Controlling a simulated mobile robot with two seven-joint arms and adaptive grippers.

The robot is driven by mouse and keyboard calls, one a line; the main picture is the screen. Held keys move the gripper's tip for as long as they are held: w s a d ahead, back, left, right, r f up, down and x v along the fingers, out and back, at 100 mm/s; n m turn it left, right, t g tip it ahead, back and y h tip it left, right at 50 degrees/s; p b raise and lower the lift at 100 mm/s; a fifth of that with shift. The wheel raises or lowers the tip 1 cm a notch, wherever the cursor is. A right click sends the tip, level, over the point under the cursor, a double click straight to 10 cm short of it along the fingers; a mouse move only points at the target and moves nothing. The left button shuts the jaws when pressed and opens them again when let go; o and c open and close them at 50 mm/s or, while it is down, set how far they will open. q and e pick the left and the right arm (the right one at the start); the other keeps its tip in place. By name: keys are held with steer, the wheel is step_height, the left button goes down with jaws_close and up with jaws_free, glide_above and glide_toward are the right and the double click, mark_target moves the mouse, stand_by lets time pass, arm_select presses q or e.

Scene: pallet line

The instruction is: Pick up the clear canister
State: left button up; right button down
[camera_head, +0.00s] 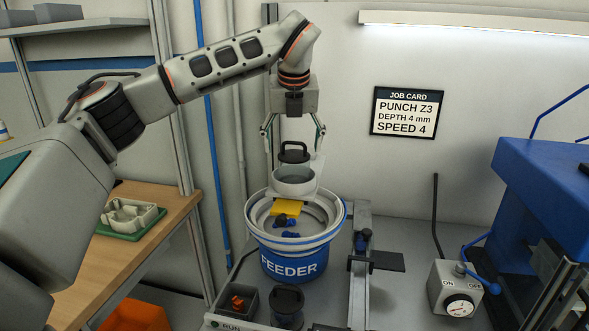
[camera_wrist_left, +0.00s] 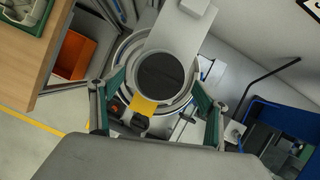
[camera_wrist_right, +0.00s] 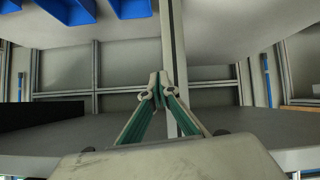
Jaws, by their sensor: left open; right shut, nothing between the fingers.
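A black handled lid (camera_head: 294,154) stands above a pale round cup over the feeder, and I take it for the top of the clear canister. Its body is hard to make out against the pale cup and wall. In the left wrist view a dark round top (camera_wrist_left: 160,77) shows between the fingers. My left gripper (camera_head: 293,133) is open, pointing down above the lid, with one finger on each side and apart from it. A second, darker canister (camera_head: 287,308) with a black handled top stands in front of the feeder. My right gripper (camera_wrist_right: 158,88) is shut and empty, away from both.
The blue and white feeder bowl (camera_head: 296,262) holds blue parts below a yellow piece (camera_head: 284,208). A small bin with orange parts (camera_head: 238,302) stands front left. A blue press (camera_head: 545,185) and control box (camera_head: 456,289) stand right. A wooden bench (camera_head: 150,240) is left.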

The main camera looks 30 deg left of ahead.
mark_target(294, 155)
arm_select(q)
steer(key=x, duration=0.4)
steer(key=shift+s+d, duration=0.1)
steer(key=shift+d, duration=0.1)
steer(key=shift+a+f, duration=0.1)
steer(key=shift+f, duration=0.2)
arm_select(e)
steer(key=shift+w+r, duration=0.5)
steer(key=shift+r, duration=0.3)
arm_select(q)
steer(key=c, duration=1.3)
steer(key=shift+o, duration=0.2)
arm_select(e)
steer(key=shift+s+f, duration=0.1)
steer(key=shift+f, duration=0.2)
arm_select(q)
steer(key=shift+r, duration=0.1)
